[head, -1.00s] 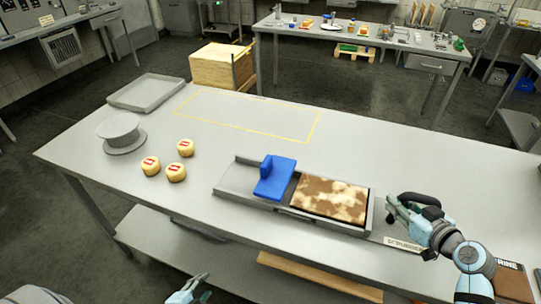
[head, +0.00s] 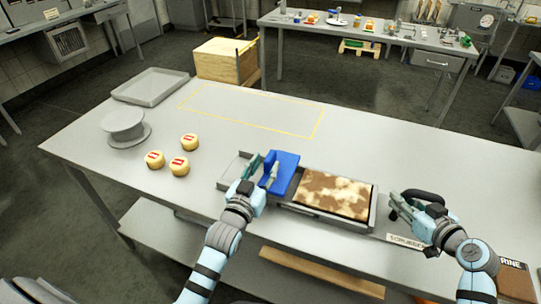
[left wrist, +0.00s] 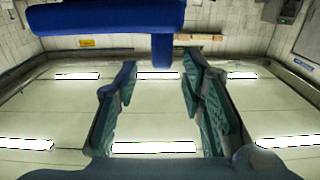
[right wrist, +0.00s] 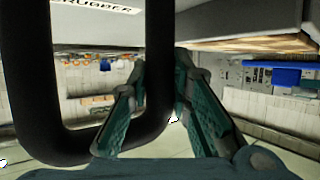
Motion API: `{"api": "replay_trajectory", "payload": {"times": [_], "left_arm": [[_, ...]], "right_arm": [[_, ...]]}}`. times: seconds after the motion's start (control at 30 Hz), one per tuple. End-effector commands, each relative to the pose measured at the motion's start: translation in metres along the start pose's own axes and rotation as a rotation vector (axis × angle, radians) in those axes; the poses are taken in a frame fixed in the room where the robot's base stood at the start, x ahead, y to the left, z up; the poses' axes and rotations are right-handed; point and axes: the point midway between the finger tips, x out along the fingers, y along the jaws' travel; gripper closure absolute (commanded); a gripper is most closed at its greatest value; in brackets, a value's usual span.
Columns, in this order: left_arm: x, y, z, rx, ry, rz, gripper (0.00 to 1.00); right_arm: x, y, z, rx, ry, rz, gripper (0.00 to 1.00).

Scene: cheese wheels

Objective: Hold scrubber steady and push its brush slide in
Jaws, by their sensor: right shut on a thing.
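The scrubber is a grey metal tray (head: 325,214) on the table, with a blue brush slide (head: 286,172) toward its left and a mottled brown and white slab (head: 332,194) to the right. A black loop handle (head: 428,197) is at its right end. My right gripper (head: 398,200) is shut on the handle, and the handle's bar (right wrist: 158,70) passes between its fingers in the right wrist view. My left gripper (head: 260,165) is open at the slide's upright tab. In the left wrist view the blue tab (left wrist: 161,52) lies between the spread fingertips, apart from both.
Several small cheese wheels (head: 179,166) and a round grey stand (head: 124,130) are on the left of the table. An empty grey tray (head: 150,86) lies at the back left. A yellow outlined area (head: 318,122) behind the scrubber is clear.

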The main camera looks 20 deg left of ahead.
Motion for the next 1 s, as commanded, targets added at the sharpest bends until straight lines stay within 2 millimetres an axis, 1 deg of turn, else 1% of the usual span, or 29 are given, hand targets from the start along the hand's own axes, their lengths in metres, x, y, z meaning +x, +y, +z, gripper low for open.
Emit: {"api": "replay_trajectory", "payload": {"times": [0.03,0.1,0.2,0.3,0.5,0.53,0.7,0.77,1.0], "left_arm": [[0.012,0.000,0.000,0.001,0.000,0.000,0.63],[0.028,0.000,0.000,0.001,0.000,0.000,0.63],[0.043,0.000,0.000,0.001,0.000,0.001,0.63],[0.050,0.000,0.000,0.001,-0.001,0.001,0.63],[0.050,0.000,0.001,0.002,-0.001,0.001,0.63],[0.050,0.000,0.001,0.002,-0.001,0.001,0.65],[0.050,0.000,0.001,0.003,-0.001,0.001,0.92],[0.050,0.000,0.001,0.003,-0.001,0.001,1.00],[0.050,0.000,0.001,0.002,-0.001,0.001,1.00]], "right_arm": [[0.000,0.001,0.000,-0.003,0.000,0.002,1.00],[0.000,0.001,0.000,-0.003,0.000,0.002,1.00],[0.000,0.001,0.000,-0.003,0.000,0.002,1.00],[0.000,0.001,0.000,-0.003,0.000,0.002,1.00],[0.000,0.001,0.000,-0.003,0.000,0.002,1.00],[0.000,0.001,0.000,-0.003,-0.001,0.002,1.00],[0.000,0.001,0.000,-0.003,0.000,0.002,1.00],[0.000,0.001,0.000,-0.003,0.000,0.002,1.00],[0.000,0.001,0.000,-0.003,0.000,0.001,1.00]]}}
